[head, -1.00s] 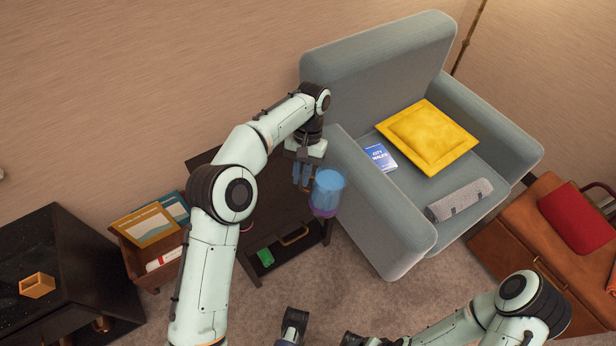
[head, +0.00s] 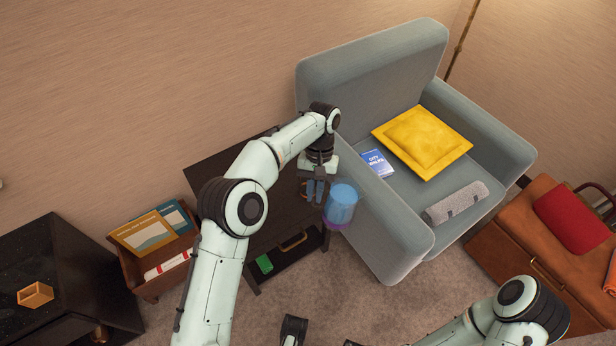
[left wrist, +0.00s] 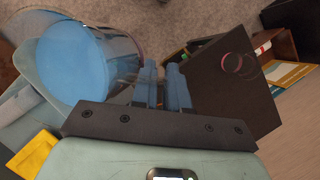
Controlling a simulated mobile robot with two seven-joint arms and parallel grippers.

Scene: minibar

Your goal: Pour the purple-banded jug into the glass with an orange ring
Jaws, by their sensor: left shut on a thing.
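The jug (head: 342,201) is clear with blue contents and a purple band low on it. It looks roughly upright, in the air beside the armchair's left arm. My left gripper (head: 315,192) is shut on its near side, over the dark side table's right part. In the left wrist view the jug (left wrist: 92,68) fills the upper left, left of the blue fingers (left wrist: 163,88). Thin pinkish rings (left wrist: 239,66) show on the dark tabletop; I cannot tell which is the glass with an orange ring. My right gripper (head: 293,330) is partly cut off at the bottom edge, its opening unclear.
The dark side table (head: 262,240) has a lower shelf with a green item (head: 264,263). A grey-blue armchair (head: 385,235) stands close right of the jug, with a yellow cushion (head: 422,142) and blue book (head: 376,162). A book crate (head: 150,285) and black cabinet (head: 60,270) stand left.

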